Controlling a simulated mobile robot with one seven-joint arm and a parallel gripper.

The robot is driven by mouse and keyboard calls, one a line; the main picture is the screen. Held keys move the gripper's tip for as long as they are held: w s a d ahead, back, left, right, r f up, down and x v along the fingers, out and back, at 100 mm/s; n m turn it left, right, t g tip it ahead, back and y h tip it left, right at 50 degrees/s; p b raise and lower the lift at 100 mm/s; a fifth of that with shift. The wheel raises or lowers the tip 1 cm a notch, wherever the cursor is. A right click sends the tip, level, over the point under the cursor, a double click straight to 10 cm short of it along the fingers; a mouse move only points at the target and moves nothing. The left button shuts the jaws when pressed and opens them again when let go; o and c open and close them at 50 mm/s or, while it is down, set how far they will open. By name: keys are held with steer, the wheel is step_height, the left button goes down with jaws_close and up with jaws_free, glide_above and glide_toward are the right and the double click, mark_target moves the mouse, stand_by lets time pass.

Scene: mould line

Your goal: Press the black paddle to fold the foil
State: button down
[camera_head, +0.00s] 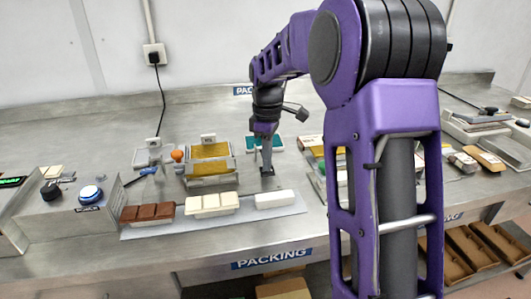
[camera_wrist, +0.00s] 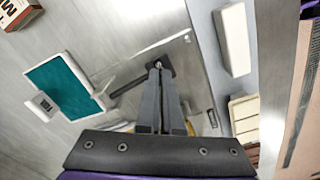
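The black paddle (camera_head: 267,174) shows as a small dark pad at the tip of my gripper (camera_head: 266,164), right of the gold foil (camera_head: 210,151) in its metal frame (camera_head: 212,181). In the wrist view the paddle (camera_wrist: 165,70) sits at the end of a dark lever (camera_wrist: 128,85), over a shiny metal plate. My gripper (camera_wrist: 157,66) points down at it with its two grey fingers together at the tips, and nothing shows between them. The tips overlap the paddle in the picture; I cannot tell whether they touch it. In the wrist view my gripper hides most of the foil frame.
A white bar (camera_head: 275,199), cream blocks (camera_head: 213,203) and brown blocks (camera_head: 147,212) lie on a grey mat in front. A teal pad (camera_wrist: 62,88) is beyond the paddle. A control box with a blue button (camera_head: 90,194) stands left. My arm hides part of the bench's right side.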

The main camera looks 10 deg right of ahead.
step_height(320, 180, up, 10)
steer(key=p, duration=0.9)
stand_by(0.6)
steer(key=shift+w, duration=0.1)
